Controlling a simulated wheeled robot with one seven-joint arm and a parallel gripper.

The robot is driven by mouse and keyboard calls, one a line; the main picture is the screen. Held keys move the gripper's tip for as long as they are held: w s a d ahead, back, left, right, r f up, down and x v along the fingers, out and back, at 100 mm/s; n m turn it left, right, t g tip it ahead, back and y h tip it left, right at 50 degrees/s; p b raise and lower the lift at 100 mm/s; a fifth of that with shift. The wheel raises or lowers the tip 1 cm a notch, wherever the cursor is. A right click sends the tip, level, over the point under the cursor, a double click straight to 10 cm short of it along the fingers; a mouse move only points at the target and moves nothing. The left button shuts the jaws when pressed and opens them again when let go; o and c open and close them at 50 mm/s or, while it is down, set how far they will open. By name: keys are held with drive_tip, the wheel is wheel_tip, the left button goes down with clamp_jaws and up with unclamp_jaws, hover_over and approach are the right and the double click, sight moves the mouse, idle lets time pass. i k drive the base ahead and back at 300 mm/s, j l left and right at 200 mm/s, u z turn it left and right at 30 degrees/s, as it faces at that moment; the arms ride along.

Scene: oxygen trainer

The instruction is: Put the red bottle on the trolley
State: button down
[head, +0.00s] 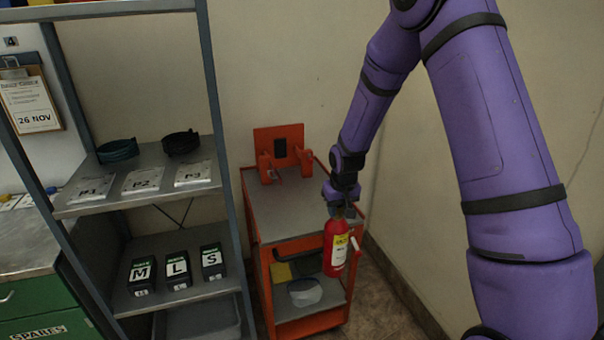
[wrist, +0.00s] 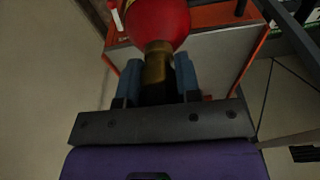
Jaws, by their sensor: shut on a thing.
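The red bottle (head: 337,247) has a yellow and white label and hangs upright below my gripper (head: 341,203). My gripper is shut on its brass-coloured neck, which shows between the blue fingers in the wrist view (wrist: 158,62). The red body (wrist: 158,18) fills the top of that view. The orange trolley (head: 256,222) has a grey top. In the head view the bottle overlaps the trolley's front right part, with its base lower in the picture than the top's front edge. I cannot tell the exact gap between them.
An orange bracket (head: 279,144) stands at the back of the trolley top. The trolley's lower shelf holds a clear bowl (head: 305,292) and a yellow item. A grey shelf rack (head: 225,150) with packets and dark boxes stands close on the left. The middle of the trolley top is bare.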

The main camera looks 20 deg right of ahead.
sight(284, 172)
drive_tip(key=l, duration=0.5)
drive_tip(key=i+l, duration=0.15)
drive_tip(key=l, duration=0.35)
drive_tip(key=i+l, duration=0.2)
drive_tip(key=i, duration=0.15)
drive_tip(key=i+l, duration=0.2)
drive_tip(key=i, duration=0.2)
drive_tip(key=j+u, duration=0.05)
